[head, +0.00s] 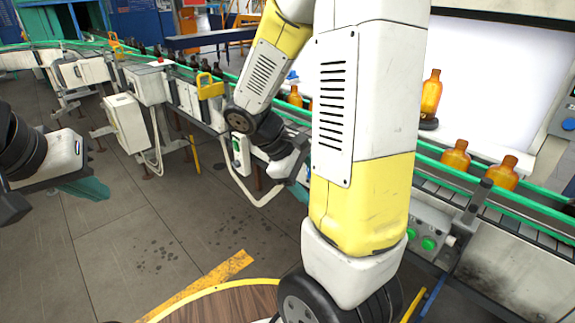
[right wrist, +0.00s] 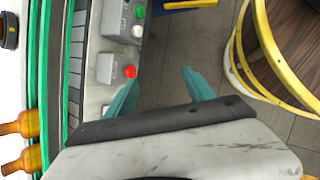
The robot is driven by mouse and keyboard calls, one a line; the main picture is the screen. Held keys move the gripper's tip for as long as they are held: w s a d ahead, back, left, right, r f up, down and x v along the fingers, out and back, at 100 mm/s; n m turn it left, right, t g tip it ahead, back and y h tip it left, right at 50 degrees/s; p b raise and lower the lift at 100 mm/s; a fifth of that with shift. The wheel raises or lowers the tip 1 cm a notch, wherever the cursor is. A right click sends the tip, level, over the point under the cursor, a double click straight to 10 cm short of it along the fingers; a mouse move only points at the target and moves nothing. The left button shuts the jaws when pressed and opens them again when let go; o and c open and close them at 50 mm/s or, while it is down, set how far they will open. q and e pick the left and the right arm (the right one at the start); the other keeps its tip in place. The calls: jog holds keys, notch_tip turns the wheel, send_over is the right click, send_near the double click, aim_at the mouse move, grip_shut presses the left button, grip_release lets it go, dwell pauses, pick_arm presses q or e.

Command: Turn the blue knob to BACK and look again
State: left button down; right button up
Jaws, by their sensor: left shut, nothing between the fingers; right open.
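A blue round part (head: 569,124), possibly the blue knob, sits on a grey box at the right edge of the head view; its marking is unreadable. Another small blue part (head: 292,75) shows behind the conveyor, too small to identify. An amber bottle (head: 431,95) stands upright on a dark disc (head: 428,124) before a bright white panel. My left gripper (head: 86,188) is shut and empty over the floor at far left, far from both blue parts. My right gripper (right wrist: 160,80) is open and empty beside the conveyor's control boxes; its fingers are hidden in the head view.
A control box with a red button (right wrist: 130,71) lies left of my right fingers. A yellow-rimmed round wooden surface (head: 225,302) is at the bottom. Floor at left is clear.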

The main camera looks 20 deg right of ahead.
jog(key=w+d+f+n+t+h, duration=0.2)
jog(key=w+d+f+n+h, duration=0.2)
jog(key=w+f+n+h, duration=0.3)
jog(key=n+t+h, duration=0.2)
jog(key=n+t, duration=0.6)
jog(key=n, duration=0.3)
send_near(309, 173)
jog(key=x, duration=0.9)
jog(key=shift+w+f, duration=0.1)
jog(key=shift+c, duration=0.2)
grip_shut()
